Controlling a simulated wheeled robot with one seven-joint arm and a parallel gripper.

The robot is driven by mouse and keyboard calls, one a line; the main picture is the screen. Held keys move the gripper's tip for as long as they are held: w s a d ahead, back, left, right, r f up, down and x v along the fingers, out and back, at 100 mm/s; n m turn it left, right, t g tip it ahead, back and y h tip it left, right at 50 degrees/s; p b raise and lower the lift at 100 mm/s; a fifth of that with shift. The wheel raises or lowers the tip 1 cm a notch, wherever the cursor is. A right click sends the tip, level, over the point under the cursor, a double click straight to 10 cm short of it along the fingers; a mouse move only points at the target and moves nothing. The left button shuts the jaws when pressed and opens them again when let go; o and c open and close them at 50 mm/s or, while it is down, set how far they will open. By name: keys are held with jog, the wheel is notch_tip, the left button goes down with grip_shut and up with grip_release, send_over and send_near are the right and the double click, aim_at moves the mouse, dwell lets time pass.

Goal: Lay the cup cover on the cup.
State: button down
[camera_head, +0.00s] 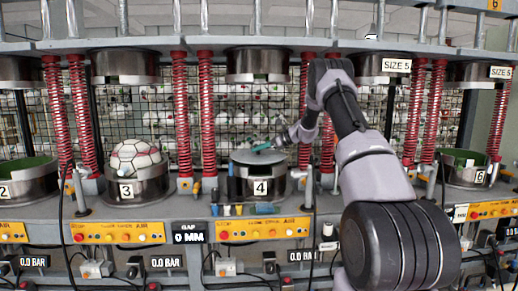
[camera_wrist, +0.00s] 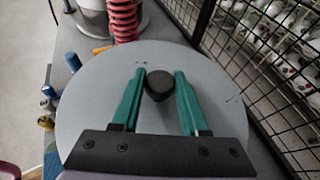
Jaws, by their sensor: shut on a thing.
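The cup cover is a flat grey disc (camera_head: 243,157) at station 4, seen from above in the wrist view (camera_wrist: 95,95). Its dark knob (camera_wrist: 160,86) stands between the green fingers of my gripper (camera_wrist: 159,80). My gripper (camera_head: 262,148) is shut on this knob. The cup is the metal cylinder marked 4 (camera_head: 280,188). The cover lies over the cup's mouth at about rim height; whether it touches all round I cannot tell. The cover hides the cup's inside.
Red springs (camera_head: 207,115) flank the station, and an upper metal cup (camera_head: 257,65) hangs above it. A wire mesh (camera_wrist: 268,100) is close on the right in the wrist view. Cup 3 (camera_head: 150,188) holds a ball (camera_head: 135,156).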

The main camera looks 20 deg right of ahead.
jog(key=shift+f, duration=0.75)
jog(key=shift+c, duration=1.7)
grip_release()
jog(key=shift+f, duration=0.1)
jog(key=v, duration=1)
jog(key=shift+s+d, duration=0.2)
jog(key=shift+d, duration=0.1)
jog(key=shift+r, duration=0.2)
